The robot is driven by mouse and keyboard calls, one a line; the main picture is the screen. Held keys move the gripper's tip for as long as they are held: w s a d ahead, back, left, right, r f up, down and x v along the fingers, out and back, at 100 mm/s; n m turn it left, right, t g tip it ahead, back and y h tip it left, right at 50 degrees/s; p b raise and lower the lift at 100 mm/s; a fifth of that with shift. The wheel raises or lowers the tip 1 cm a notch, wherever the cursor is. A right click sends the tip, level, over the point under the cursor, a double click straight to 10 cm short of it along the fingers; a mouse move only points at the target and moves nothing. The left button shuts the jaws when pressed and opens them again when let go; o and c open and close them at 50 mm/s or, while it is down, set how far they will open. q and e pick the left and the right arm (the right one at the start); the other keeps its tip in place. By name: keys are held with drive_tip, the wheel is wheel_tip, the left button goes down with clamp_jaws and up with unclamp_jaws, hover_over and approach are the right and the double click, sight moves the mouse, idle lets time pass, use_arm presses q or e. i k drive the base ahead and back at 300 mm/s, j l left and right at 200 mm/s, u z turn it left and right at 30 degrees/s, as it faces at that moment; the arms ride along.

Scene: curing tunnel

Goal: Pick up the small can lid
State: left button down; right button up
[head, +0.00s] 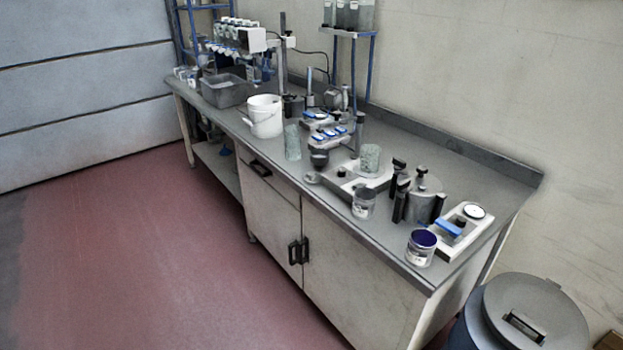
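A small flat grey disc (312,177) lies near the bench's front edge, left of a small labelled can (363,204); it may be the small can lid, but it is too small to be sure. A round light disc with a dark rim (474,211) sits on a white device (460,230) at the bench's right end. I cannot tell whether that is a lid or part of the device. An open can with dark blue contents (421,247) stands at the front right edge. Neither of my grippers shows in the head view.
A long grey bench (364,242) runs along the wall, crowded with a white bucket (264,116), a grey tub (226,91), a metal pot with black clamps (424,203) and instruments. A lidded bin (530,312) stands at its right end. The red floor (150,250) in front is clear.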

sight(310, 177)
drive_tip(key=z, duration=0.35)
drive_tip(key=i+j+z, duration=0.3)
drive_tip(key=j, duration=0.25)
drive_tip(key=i+j+z, duration=0.35)
drive_tip(key=j, duration=0.3)
drive_tip(key=i+j+z, duration=0.15)
drive_tip(key=j, duration=0.2)
